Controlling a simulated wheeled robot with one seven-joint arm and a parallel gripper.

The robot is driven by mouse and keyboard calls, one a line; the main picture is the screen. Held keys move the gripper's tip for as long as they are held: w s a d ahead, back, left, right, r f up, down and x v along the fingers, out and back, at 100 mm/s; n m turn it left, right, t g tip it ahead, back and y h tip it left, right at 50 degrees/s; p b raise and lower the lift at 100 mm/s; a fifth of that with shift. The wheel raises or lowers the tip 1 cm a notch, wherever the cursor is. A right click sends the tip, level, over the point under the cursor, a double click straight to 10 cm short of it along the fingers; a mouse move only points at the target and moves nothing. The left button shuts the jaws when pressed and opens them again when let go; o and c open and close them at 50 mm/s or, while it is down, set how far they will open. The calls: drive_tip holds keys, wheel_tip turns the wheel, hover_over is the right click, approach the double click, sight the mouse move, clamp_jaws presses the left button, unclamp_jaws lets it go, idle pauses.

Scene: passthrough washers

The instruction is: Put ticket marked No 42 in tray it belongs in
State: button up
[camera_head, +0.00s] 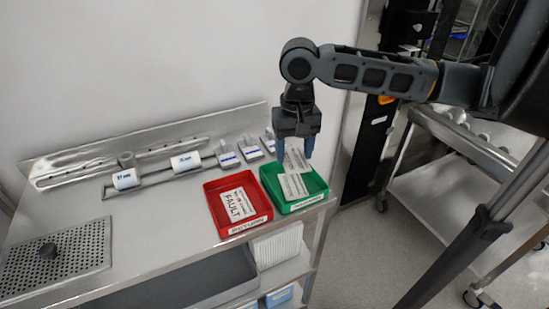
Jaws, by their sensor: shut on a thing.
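My gripper (296,154) points down over the green tray (316,201) and is shut on a pale ticket (297,161). The ticket hangs below the fingers; its print is too small to read. Another pale printed ticket (293,187) lies in the green tray, just below the held one. I cannot tell whether the two touch. The red tray (261,213) stands beside it on the left and holds a white card (238,205) marked FAULT. I cannot see the number 42 on any ticket.
The trays stand at the right front of a steel bench (160,218). A perforated plate (58,262) with a dark knob lies at left. A steel trolley (440,190) stands at right.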

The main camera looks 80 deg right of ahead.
sight(294, 159)
drive_tip(key=shift+f, duration=2.45)
drive_tip(key=o, duration=1.1)
drive_tip(key=shift+r, duration=0.1)
